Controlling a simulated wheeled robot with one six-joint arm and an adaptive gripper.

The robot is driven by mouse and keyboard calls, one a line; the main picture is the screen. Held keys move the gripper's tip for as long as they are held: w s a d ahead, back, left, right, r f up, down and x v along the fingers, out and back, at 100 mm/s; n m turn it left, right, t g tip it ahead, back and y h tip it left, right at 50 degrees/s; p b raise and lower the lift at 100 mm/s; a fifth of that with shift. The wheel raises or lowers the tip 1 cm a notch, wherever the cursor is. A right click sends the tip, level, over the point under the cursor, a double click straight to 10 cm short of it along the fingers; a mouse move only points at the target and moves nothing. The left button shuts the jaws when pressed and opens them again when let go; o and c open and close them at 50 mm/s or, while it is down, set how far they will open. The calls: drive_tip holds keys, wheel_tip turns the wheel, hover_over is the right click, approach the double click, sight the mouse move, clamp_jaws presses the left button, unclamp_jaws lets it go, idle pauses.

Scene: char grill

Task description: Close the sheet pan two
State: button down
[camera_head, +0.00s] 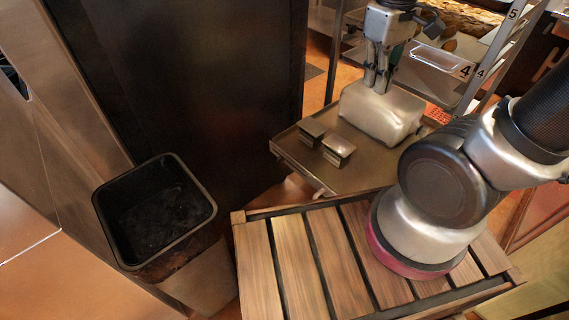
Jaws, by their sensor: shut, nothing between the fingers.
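A flat metal sheet pan (310,174) sticks out of a rack in the upper middle of the head view. It carries two small metal boxes (325,140) and a larger rounded metal container (388,118). No number shows on this pan, so I cannot tell from a label that it is pan two. My gripper (379,88) points down with its fingers together and empty. Its tips overlap the top of the larger container; I cannot tell if they touch. My arm hides the pan's right side.
The rack (492,55) has posts labelled 4 and 5, with a clear container (437,60) on a higher shelf. A dark panel (190,75) stands left of the pan. A black-lined bin (155,212) is at lower left. A slatted wooden surface (300,262) lies in front.

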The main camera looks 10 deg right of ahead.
drive_tip(key=w+a+f+n+t+h, duration=0.1)
drive_tip(key=w+a+f+n+h, duration=0.2)
drive_tip(key=a+f+n, duration=0.6)
drive_tip(key=w+a+f+n+t+h, duration=0.1)
drive_tip(key=w+a+f+n+h, duration=0.2)
drive_tip(key=f, duration=0.9)
drive_tip(key=w+a+f+n+h, duration=0.3)
drive_tip(key=a+f+n, duration=0.2)
drive_tip(key=a+f, duration=0.45)
drive_tip(key=n+t+y, duration=0.2)
drive_tip(key=n+t, duration=0.1)
approach(290, 163)
drive_tip(key=shift+a+x, duration=0.2)
drive_tip(key=shift+x, duration=2.25)
drive_tip(key=shift+w+f, duration=0.1)
drive_tip(key=shift+w, duration=0.05)
